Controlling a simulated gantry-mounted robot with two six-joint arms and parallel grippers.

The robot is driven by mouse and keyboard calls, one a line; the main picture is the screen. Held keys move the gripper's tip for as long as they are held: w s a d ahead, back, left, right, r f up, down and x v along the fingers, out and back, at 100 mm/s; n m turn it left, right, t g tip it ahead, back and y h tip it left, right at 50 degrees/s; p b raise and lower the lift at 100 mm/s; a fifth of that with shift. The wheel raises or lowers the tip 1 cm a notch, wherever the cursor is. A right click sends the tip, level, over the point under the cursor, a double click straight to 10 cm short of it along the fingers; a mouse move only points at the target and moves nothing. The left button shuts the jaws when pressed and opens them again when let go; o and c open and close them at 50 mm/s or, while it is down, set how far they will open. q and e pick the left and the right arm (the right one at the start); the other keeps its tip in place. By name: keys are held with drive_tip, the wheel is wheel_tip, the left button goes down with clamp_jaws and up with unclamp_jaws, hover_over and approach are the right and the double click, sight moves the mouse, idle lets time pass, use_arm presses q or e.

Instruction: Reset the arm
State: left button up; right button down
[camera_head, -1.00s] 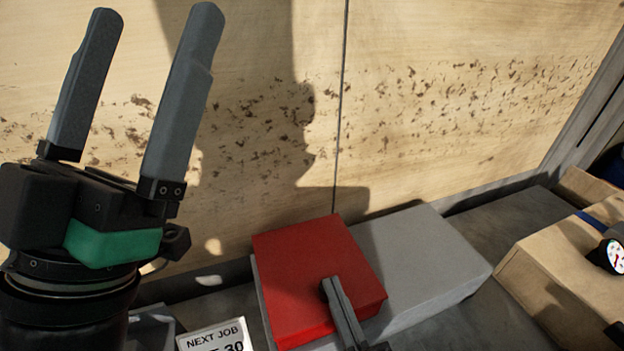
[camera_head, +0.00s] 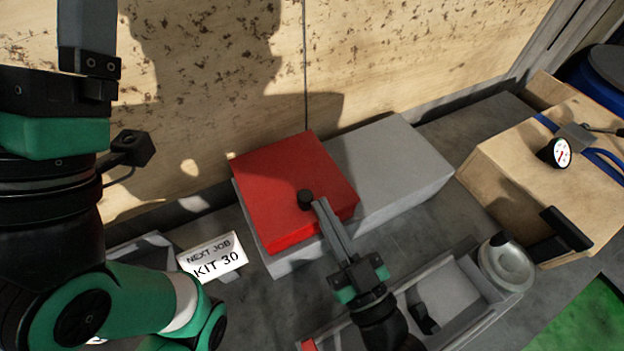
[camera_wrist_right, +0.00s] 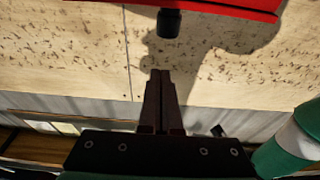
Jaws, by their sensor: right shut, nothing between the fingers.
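My right gripper (camera_head: 320,205) is shut and empty. Its fingertips show beside the black knob (camera_head: 305,199) on the red lid (camera_head: 285,180); I cannot tell whether they touch it. In the right wrist view, the closed fingers (camera_wrist_right: 160,76) point toward the knob (camera_wrist_right: 168,22), with a small gap in the picture, and the red lid (camera_wrist_right: 225,8) is at the top edge. My left gripper (camera_head: 88,28) is raised at the upper left. One finger shows, cut off by the top edge, so its opening is unclear.
A grey box (camera_head: 395,165) stands right of the red lid. A "KIT 30" sign (camera_head: 213,257) stands at the lower left. A cardboard box (camera_head: 510,155) with a dial gauge (camera_head: 560,153) is at the right. A grey tray (camera_head: 450,290) lies beside my right arm. A wooden wall closes the back.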

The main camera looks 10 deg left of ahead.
drive_tip(key=v, duration=0.5)
drive_tip(key=shift+s+d+f+b, duration=0.2)
drive_tip(key=shift+s+f+b, duration=0.05)
drive_tip(key=shift+f+b, duration=0.15)
